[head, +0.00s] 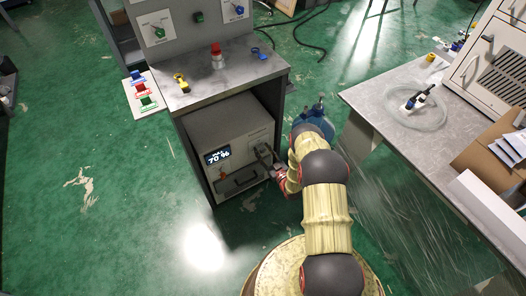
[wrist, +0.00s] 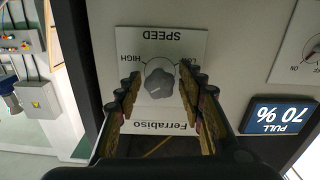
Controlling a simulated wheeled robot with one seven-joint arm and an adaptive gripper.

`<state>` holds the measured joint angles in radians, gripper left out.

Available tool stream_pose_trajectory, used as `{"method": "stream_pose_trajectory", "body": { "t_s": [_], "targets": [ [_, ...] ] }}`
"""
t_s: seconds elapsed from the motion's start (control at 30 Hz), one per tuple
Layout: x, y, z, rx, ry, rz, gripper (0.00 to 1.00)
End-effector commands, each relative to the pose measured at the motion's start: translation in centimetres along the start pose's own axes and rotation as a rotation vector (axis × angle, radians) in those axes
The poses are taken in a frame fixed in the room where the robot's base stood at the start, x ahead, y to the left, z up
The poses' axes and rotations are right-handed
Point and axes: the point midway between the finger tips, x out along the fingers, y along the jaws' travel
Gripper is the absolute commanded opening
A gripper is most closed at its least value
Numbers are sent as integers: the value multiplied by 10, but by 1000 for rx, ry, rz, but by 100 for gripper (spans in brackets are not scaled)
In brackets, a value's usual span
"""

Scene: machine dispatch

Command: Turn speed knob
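The speed knob (wrist: 159,83) is a grey round knob on a white plate marked SPEED, LOW and HIGH (wrist: 160,45), upside down in the wrist view. My gripper (wrist: 161,90) is open, its fingers on either side of the knob in the picture, with a visible gap to it on both sides. I cannot tell how far the fingertips are from the panel. In the head view my gripper (head: 266,160) is at the right part of the grey machine's front (head: 233,137), and it hides the knob. The machine's display (head: 217,156) reads PULL 70 %.
The machine sits inside a grey bench (head: 245,65), whose side walls and top close around it. A second dial (wrist: 314,48) is beside the speed plate. A red knob (head: 222,174) and dark handle (head: 241,180) are on the machine's front. A table (head: 375,95) stands right.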

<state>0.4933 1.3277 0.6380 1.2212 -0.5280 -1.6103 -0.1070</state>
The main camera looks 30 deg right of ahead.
Motion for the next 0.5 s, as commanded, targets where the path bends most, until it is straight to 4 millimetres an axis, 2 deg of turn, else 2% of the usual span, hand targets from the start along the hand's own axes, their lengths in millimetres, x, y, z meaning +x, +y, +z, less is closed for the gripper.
{"method": "stream_pose_trajectory", "body": {
  "t_s": [0.5],
  "targets": [
    [0,0,0,0,0,0,7]
  ]
}}
